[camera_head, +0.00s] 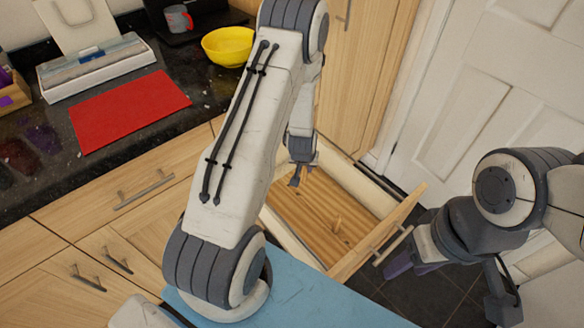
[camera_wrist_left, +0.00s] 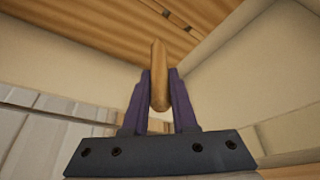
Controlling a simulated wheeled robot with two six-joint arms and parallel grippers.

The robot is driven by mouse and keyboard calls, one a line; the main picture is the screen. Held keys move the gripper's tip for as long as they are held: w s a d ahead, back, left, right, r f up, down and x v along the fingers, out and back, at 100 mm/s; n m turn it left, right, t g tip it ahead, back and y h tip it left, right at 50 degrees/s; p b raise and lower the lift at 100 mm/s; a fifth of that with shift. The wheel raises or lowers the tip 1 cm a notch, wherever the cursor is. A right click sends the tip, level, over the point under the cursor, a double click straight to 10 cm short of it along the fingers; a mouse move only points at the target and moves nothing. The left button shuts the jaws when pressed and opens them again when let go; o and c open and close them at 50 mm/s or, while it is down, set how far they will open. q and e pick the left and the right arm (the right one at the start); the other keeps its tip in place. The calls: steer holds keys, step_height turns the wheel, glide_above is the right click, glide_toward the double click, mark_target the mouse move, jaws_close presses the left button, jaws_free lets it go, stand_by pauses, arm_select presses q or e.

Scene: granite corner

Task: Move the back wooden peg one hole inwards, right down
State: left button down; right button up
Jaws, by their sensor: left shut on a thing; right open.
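My left gripper (camera_head: 296,181) hangs over the left back part of the open drawer in the head view. In the left wrist view, its purple fingers (camera_wrist_left: 159,105) are shut on a wooden peg (camera_wrist_left: 158,70). I cannot tell whether the peg's far end is in a hole or clear of the board. The slatted wooden board (camera_wrist_left: 90,28) lies beyond it, with dark holes. In the head view, the board (camera_head: 310,210) fills the drawer floor, and another small wooden peg (camera_head: 338,224) seems to stand near its middle. My right gripper (camera_head: 412,267) is open and empty, outside the drawer at the right.
The drawer front (camera_head: 375,236) and its side walls enclose the board. A white door (camera_head: 490,90) stands at the right.

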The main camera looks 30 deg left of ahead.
arm_select(q)
steer(key=d+r+p, duration=0.4)
steer(key=d+r, duration=0.1)
steer(key=r, duration=0.2)
steer(key=shift+d+r+p, duration=0.15)
steer(key=shift+d+p, duration=0.1)
steer(key=shift+p, duration=0.15)
stand_by(0.4)
